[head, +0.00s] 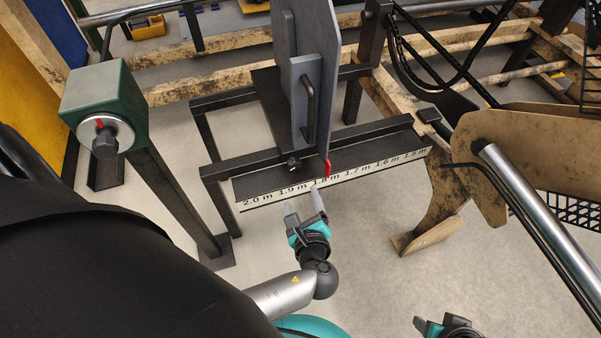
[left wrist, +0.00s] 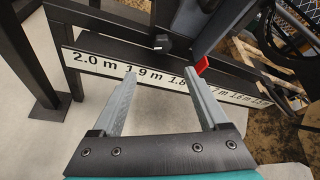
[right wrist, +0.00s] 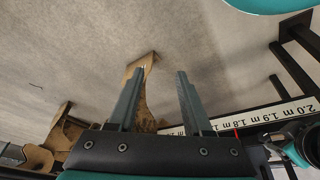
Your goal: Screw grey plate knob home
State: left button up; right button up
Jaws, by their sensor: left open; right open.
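The grey plate (head: 310,75) stands upright on a dark carriage of the black frame. Its small black knob (head: 293,163) sits at the plate's lower front; the knob also shows in the left wrist view (left wrist: 162,43). A red pointer (head: 327,168) at the plate's foot is near the 1.8 m mark. My left gripper (head: 304,199) is open and empty, just in front of the scale and below the knob, apart from it. In the left wrist view the knob lies beyond and between the fingertips (left wrist: 159,72). My right gripper (head: 432,323) is open and empty, low at the right, away from the plate.
The white scale strip (head: 256,197) runs along the frame's front. A green box with a round dial (head: 105,105) stands on a post at the left. A muddy beige machine arm with a silver cylinder (head: 535,205) fills the right. The floor in front is clear.

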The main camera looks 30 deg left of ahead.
notch_tip(320, 180, up, 5)
jog(key=t+b, duration=0.1)
jog(key=b, duration=0.1)
pick_arm(q)
jog(key=b, duration=0.2)
send_near(294, 167)
jog(key=x, duration=0.4)
jog(key=shift+w+f, duration=0.1)
jog(key=shift+f, duration=0.2)
jog(key=shift+b+x, duration=0.45)
jog(key=shift+x, duration=0.65)
jog(key=shift+b+x, duration=0.45)
jog(key=shift+x, duration=0.35)
jog(key=shift+b+x, duration=0.4)
jog(key=shift+x, duration=0.4)
jog(key=shift+w+a+f+b, duration=0.1)
jog(key=shift+w+a+b, duration=0.25)
jog(key=shift+w+a, duration=0.2)
pick_arm(e)
jog(key=w+a+r+t+y, duration=0.1)
jog(key=w+a+t+y, duration=0.3)
jog(key=w+a+t, duration=0.2)
jog(key=shift+a+r+n+t+y, duration=0.3)
jog(key=shift+a+t, duration=0.7)
jog(key=shift+a, duration=0.5)
